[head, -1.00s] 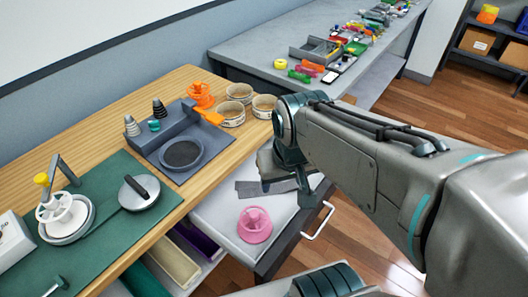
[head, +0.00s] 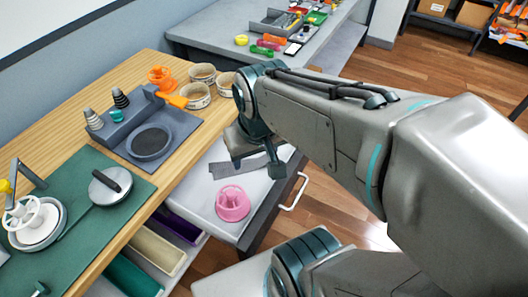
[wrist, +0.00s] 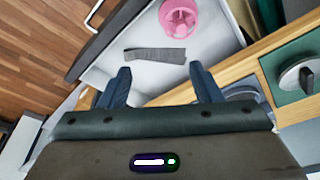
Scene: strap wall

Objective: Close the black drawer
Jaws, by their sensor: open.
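The black drawer (head: 263,221) stands pulled out from under the wooden bench, with a dark front and a pale handle (head: 295,192). Its light tray holds a pink round piece (head: 233,203) and a flat grey strip (head: 228,170). In the wrist view the drawer's dark front (wrist: 108,35) is at the upper left, with the pink piece (wrist: 179,18) and grey strip (wrist: 157,56) inside. My gripper (wrist: 160,85) is open and empty, its fingers spread over the drawer's interior towards the bench side. In the head view my arm hides part of the drawer.
The wooden bench (head: 105,225) carries a green mat (head: 75,190), a grey tool holder (head: 180,122) and several round tins. Coloured bins (head: 158,248) sit below it. A grey table (head: 215,40) with small parts stands behind. Wooden floor lies open beyond the handle.

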